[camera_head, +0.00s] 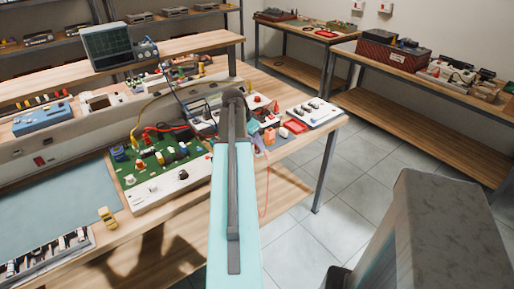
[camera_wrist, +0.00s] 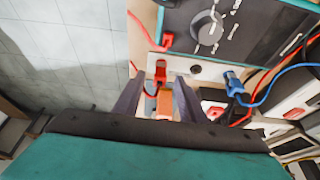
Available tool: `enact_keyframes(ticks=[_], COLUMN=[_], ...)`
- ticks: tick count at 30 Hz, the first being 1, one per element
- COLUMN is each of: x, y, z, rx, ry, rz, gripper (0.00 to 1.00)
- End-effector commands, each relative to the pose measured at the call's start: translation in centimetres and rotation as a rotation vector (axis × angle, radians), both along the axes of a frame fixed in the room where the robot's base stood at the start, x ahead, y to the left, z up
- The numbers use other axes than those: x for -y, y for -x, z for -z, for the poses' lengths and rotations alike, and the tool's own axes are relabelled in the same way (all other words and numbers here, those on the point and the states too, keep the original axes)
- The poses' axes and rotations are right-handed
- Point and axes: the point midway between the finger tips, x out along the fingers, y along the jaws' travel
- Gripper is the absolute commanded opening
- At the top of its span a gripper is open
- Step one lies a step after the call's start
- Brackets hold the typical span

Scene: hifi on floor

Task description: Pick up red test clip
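In the wrist view my gripper (camera_wrist: 158,92) is open, with its two dark fingers apart over the workbench edge. A small red clip (camera_wrist: 160,72) lies just beyond the fingertips, roughly centred between them, with a red lead beside it. An orange piece (camera_wrist: 164,104) shows between the fingers; I cannot tell if it touches them. Another red clip-like end (camera_wrist: 150,38) with a red wire lies further up, by a dark device with a knob. In the head view my arm covers the gripper, and small red and orange pieces (camera_head: 269,134) show just right of it.
A blue clip (camera_wrist: 233,84) on a blue lead and tangled red and black wires lie right of the fingers. The dark knobbed device (camera_wrist: 225,25) stands beyond. The workbench (camera_head: 155,225) carries a green circuit board (camera_head: 160,160) and a white panel (camera_head: 314,112). Tiled floor is open to the right.

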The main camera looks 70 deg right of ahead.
Motion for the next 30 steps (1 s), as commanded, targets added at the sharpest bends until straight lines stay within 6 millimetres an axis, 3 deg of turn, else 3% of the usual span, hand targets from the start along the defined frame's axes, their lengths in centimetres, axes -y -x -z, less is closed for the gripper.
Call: enact_keyframes(ticks=[9, 25, 30], x=[0.7, 0.6, 0.6], y=[0.4, 0.3, 0.3], z=[1.8, 1.8, 1.8], rx=[0.0, 0.0, 0.0], ry=[0.0, 0.0, 0.0], rz=[0.0, -0.001, -0.001], gripper=[0.38, 0.38, 0.1])
